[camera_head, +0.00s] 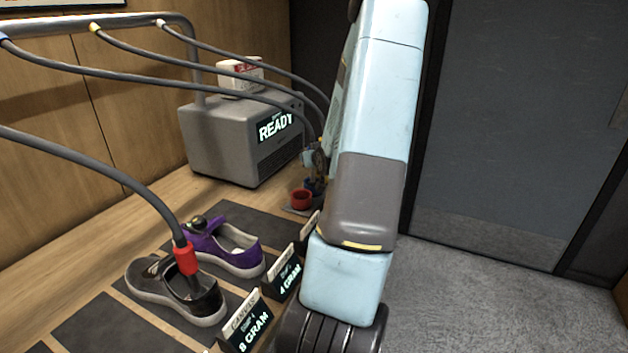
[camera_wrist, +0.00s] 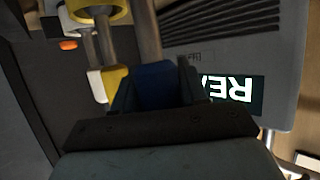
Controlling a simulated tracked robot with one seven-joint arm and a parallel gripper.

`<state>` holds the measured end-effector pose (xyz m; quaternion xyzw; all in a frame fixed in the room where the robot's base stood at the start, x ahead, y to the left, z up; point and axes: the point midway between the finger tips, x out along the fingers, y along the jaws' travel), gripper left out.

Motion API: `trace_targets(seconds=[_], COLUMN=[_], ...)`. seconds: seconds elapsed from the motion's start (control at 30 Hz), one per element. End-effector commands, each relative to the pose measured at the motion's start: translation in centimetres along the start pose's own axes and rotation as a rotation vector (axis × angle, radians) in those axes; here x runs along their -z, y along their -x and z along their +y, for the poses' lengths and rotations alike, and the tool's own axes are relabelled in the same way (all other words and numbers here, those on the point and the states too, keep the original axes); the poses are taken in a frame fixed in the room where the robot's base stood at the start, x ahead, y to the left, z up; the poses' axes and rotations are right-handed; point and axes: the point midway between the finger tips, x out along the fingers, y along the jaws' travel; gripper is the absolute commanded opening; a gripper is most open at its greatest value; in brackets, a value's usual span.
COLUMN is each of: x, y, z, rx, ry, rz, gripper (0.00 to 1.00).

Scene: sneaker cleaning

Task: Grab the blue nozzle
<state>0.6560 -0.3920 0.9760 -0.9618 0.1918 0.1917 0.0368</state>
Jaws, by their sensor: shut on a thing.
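The blue nozzle (camera_wrist: 155,84) sits between the two fingers of my gripper (camera_wrist: 156,92) in the wrist view, with its dark hose running up out of frame. The fingers are shut on it. In the head view my gripper (camera_head: 312,158) is by the right side of the grey machine, partly hidden behind my arm.
The grey machine (camera_head: 225,140) reads READY and carries a white box (camera_head: 240,75). A red nozzle (camera_head: 186,259) stands in the grey shoe (camera_head: 150,285), near a purple shoe (camera_head: 225,245). Yellow and white parts (camera_wrist: 116,82) are left of the fingers in the wrist view. Hoses hang overhead.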

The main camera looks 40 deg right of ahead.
Motion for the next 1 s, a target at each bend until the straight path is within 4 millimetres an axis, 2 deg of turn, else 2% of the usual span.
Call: trace_targets(seconds=[0.03, 0.23, 0.67, 0.87, 1.0], x=[0.0, 0.0, 0.2, 1.7, 3.4], y=[0.0, 0.0, 0.1, 0.7, 2.0], z=[0.0, 0.0, 0.0, 0.0, 0.0], rx=[0.0, 0.0, 0.0, -0.001, -0.003], ry=[0.0, 0.0, 0.0, 0.002, 0.003], rz=[0.0, 0.0, 0.001, 0.003, 0.003], gripper=[0.2, 0.01, 0.0, 0.0, 0.0])
